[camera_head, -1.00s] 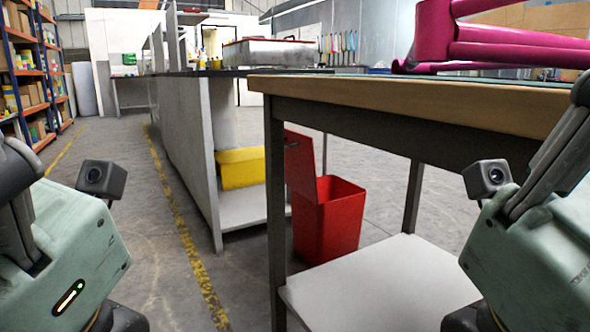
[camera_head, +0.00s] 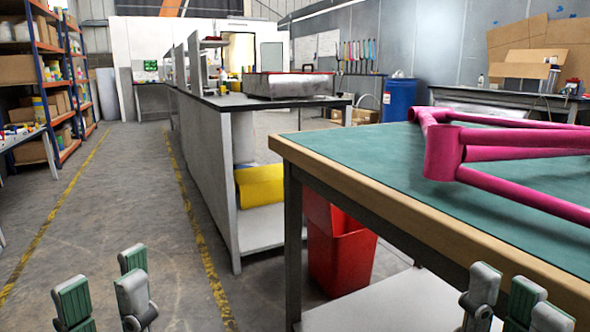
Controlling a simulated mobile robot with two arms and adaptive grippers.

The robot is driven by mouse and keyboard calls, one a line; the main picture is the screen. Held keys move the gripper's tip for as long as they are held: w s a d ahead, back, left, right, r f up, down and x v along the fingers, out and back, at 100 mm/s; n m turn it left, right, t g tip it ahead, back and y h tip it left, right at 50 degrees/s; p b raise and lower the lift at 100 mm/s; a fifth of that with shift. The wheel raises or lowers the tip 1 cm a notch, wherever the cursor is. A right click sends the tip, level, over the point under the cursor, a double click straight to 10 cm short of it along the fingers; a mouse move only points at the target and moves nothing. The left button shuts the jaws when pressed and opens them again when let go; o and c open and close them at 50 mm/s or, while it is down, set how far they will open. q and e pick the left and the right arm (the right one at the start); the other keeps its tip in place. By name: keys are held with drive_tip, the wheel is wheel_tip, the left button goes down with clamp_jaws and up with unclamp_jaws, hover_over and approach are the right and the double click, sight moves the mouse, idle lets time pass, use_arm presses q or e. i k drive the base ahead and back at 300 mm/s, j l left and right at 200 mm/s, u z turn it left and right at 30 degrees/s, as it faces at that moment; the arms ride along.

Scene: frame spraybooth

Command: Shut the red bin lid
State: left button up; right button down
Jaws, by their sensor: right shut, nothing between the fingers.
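The red bin (camera_head: 342,262) stands on the floor behind the near workbench's leg, its upper right part hidden by the tabletop. Its red lid (camera_head: 317,215) stands up at the bin's left side, open, with its top hidden by the bench. My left gripper (camera_head: 102,290) is at the lower left, its fingers apart and empty, well left of the bin. My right gripper (camera_head: 505,298) is at the lower right, in front of the near workbench, shut and empty. Neither gripper touches the bin or lid.
The near workbench (camera_head: 335,150) has a green top, a pink frame (camera_head: 470,150) on it and a pale lower shelf (camera_head: 400,302). A long counter (camera_head: 205,135) with a yellow container (camera_head: 260,187) stands left of the bin. The floor aisle on the left is clear.

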sight(316, 208)
drive_tip(key=i+j, duration=1.1)
drive_tip(key=i+j+z, duration=0.5)
drive_tip(key=j+z, duration=0.25)
drive_tip(key=i+j+z, duration=0.2)
drive_tip(key=z, duration=0.15)
drive_tip(key=j+z, duration=0.1)
drive_tip(key=z, duration=0.15)
